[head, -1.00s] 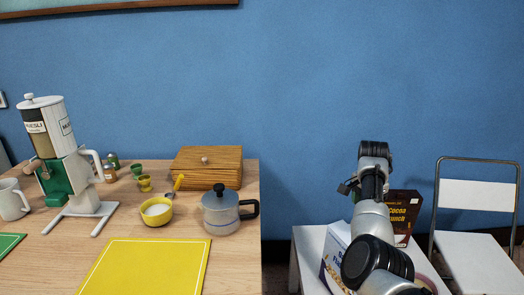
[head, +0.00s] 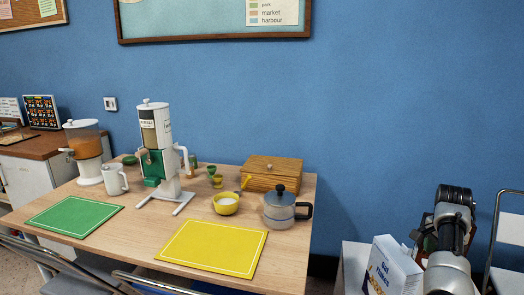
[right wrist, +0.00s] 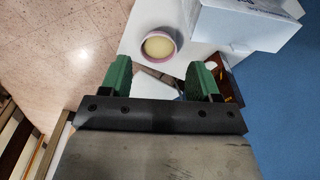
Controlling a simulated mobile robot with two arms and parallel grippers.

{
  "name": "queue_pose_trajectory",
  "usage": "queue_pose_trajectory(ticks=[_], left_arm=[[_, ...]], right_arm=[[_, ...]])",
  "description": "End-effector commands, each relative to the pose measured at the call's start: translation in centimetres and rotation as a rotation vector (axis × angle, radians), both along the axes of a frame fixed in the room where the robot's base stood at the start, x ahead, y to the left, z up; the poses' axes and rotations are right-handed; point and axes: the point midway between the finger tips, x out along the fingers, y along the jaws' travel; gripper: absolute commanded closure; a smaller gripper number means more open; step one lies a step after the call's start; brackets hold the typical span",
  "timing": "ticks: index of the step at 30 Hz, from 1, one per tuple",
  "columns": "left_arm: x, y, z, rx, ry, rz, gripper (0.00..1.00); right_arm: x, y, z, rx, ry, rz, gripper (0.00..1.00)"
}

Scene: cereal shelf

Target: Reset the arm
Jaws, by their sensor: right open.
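My right arm (head: 450,240) rises at the right edge of the head view, in front of the small white table. My right gripper (right wrist: 160,78) shows in the right wrist view with its two green fingers wide apart. No object is held between them. Below and beyond the fingers is a white surface with a pink-rimmed bowl (right wrist: 158,46) of pale contents. My left gripper is not in view.
A white cereal box (head: 390,268) stands left of my right arm; a white box also shows in the right wrist view (right wrist: 245,25). The wooden table (head: 150,225) holds dispensers, a moka pot (head: 280,208) and mats. A chair (head: 508,250) is far right.

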Motion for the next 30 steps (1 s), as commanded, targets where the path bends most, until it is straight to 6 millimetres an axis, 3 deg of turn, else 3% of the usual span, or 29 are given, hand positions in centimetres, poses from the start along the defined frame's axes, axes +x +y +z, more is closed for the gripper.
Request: queue_pose_trajectory(ticks=[11,17,19,23,27,30], left_arm=[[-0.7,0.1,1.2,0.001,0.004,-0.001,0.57],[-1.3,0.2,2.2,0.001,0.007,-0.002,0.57],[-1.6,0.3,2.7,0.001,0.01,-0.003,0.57],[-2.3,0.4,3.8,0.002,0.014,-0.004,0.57],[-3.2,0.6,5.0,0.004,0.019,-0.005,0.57],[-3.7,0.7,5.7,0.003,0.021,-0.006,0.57]], right_arm=[[-0.6,1.0,-7.8,-0.107,0.038,0.201,0.38],[-2.3,2.3,-14.6,-0.176,0.068,0.389,0.38],[-3.6,3.1,-17.8,-0.198,0.083,0.479,0.38],[-8.0,5.4,-25.2,-0.227,0.111,0.695,0.38],[-15.0,8.6,-32.8,-0.226,0.126,0.936,0.38],[-20.9,11.1,-37.1,-0.206,0.127,1.088,0.38]])
